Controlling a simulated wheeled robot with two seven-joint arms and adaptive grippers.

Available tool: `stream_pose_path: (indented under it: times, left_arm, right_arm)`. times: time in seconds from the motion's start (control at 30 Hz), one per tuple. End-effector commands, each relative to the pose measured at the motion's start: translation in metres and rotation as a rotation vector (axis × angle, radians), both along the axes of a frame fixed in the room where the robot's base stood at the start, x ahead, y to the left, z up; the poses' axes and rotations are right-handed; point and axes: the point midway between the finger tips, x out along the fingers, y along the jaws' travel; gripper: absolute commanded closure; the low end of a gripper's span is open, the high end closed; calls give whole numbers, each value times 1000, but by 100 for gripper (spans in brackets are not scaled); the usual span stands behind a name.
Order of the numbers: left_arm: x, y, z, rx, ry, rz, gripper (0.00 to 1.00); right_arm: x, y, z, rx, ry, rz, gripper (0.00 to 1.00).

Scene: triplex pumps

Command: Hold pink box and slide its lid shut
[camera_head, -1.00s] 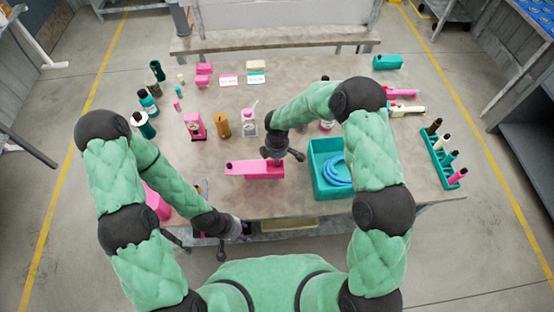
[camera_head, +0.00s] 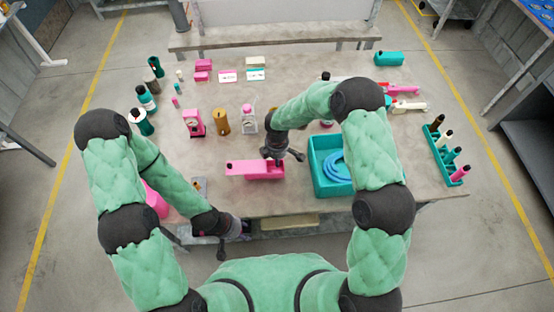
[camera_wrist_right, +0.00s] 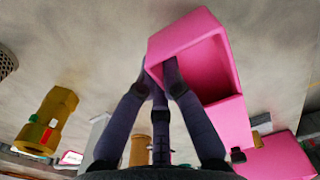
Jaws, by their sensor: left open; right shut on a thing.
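The pink box (camera_head: 266,175) lies near the front middle of the table. Its pink lid (camera_head: 240,167) is slid out to the left, with a small black knob at its far left end. The right part of the box is open, and its empty cavity shows in the right wrist view (camera_wrist_right: 196,72). My right gripper (camera_head: 277,160) is shut on the box wall, with one finger inside the cavity and others outside. My left gripper (camera_head: 222,252) is open and empty, low beyond the table's front edge, apart from the box; its fingertips are small in view.
A teal bin (camera_head: 318,180) with a blue coil stands just right of the box. A teal rack (camera_head: 446,155) is at the right. Table left of the lid is mostly clear.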

Motion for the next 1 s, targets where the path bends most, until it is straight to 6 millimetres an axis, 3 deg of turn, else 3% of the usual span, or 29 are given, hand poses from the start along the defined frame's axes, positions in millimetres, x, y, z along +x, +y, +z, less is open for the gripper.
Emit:
stream_pose_path:
  times: [1.0]
  left_arm:
    - [0,0,-21,0,0,0,55]
  right_arm:
    - [0,0,-27,0,-1,0,100]
